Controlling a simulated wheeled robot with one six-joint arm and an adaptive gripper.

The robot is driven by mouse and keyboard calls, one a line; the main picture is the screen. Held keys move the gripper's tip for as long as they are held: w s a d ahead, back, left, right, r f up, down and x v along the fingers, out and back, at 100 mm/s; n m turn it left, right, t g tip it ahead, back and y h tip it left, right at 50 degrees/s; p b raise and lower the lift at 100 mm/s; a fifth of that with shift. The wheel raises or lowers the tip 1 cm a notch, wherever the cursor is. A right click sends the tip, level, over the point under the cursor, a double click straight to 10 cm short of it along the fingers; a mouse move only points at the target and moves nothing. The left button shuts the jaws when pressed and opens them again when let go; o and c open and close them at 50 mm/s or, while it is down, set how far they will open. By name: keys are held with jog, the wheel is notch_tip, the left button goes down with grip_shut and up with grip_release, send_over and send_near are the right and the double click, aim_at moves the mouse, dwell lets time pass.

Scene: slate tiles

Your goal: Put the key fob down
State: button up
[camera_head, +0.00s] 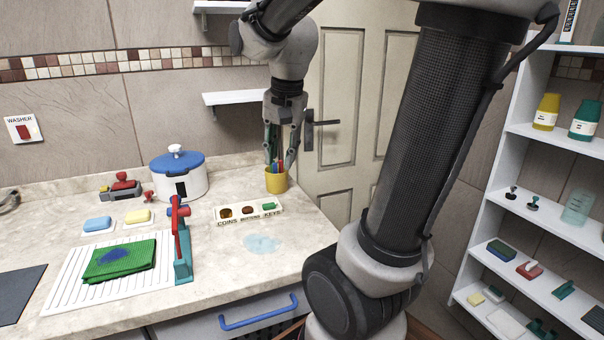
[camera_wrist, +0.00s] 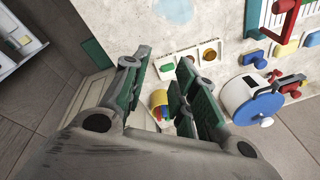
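A small green piece (camera_head: 269,206), which may be the key fob, lies in the right compartment of the white tray (camera_head: 248,217), above the word KEYS. The left and middle compartments, marked COINS and BUTTONS, hold gold and brown-red contents. The tray also shows in the wrist view (camera_wrist: 188,62). My gripper (camera_head: 281,158) points down above the yellow pen cup (camera_head: 277,183), behind and right of the tray. In the wrist view my gripper (camera_wrist: 158,88) has its green-padded fingers wide apart, with nothing held between them. The cup shows beyond the gap.
A blue-lidded pot (camera_head: 180,176) stands left of the tray. A red and teal upright device (camera_head: 182,245) stands beside a ribbed white board (camera_head: 70,275) with a green cloth (camera_head: 120,260). A pale blue puddle-like patch (camera_head: 262,243) lies in front of the tray. A wall shelf (camera_head: 236,98) hangs near my gripper.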

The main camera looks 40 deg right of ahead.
jog(key=s+a+n+t, duration=0.1)
jog(key=s+n+t, duration=0.1)
jog(key=s+n, duration=0.8)
jog(key=shift+s+a+f+n, duration=0.3)
jog(key=shift+s+a+f, duration=0.1)
jog(key=shift+s, duration=0.2)
